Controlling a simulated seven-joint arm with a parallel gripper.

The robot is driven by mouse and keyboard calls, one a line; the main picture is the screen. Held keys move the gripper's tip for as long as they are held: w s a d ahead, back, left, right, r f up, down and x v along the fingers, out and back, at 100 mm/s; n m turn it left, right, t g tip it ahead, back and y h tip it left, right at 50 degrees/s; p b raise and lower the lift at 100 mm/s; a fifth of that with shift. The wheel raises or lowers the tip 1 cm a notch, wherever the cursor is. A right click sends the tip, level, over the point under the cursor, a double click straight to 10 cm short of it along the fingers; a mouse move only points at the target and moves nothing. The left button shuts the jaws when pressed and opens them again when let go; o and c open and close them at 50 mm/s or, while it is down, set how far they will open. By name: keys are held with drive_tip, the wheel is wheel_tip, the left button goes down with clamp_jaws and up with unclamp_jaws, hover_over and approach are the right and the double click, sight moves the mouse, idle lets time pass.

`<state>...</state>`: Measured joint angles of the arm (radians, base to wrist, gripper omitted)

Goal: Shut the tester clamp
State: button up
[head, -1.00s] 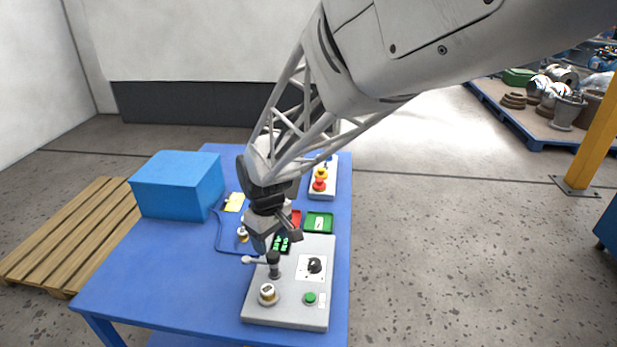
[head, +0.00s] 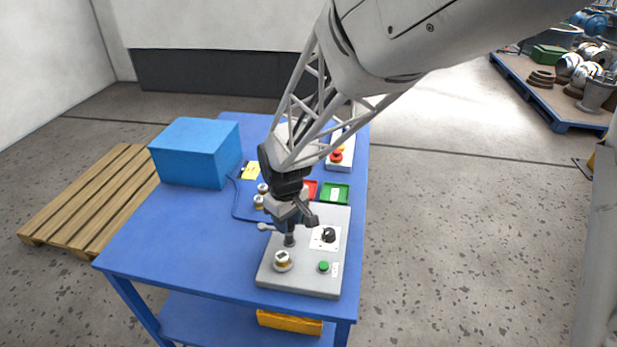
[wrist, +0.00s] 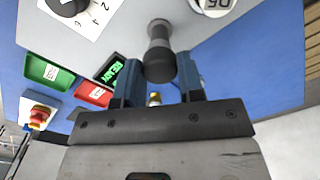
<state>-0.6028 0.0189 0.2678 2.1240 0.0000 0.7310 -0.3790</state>
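The tester (head: 305,275) is a grey panel at the near right of the blue table. In the wrist view the black handle (wrist: 159,62) lies between the fingers, with a gap on each side. My gripper (head: 294,222) is over the clamp, open; its two blue-grey fingers straddle the handle in the wrist view (wrist: 159,85). A brass and white round part (head: 283,261) sits at the panel's front left. How the clamp jaw stands cannot be told.
The table's left front is clear.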

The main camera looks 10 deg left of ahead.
clamp_jaws()
drive_tip(key=shift+n, duration=0.3)
drive_tip(key=n, duration=0.8)
drive_tip(key=shift+n, duration=0.3)
drive_tip(key=n, duration=0.4)
drive_tip(key=shift+s+n, duration=0.1)
drive_tip(key=shift+n, duration=2.4)
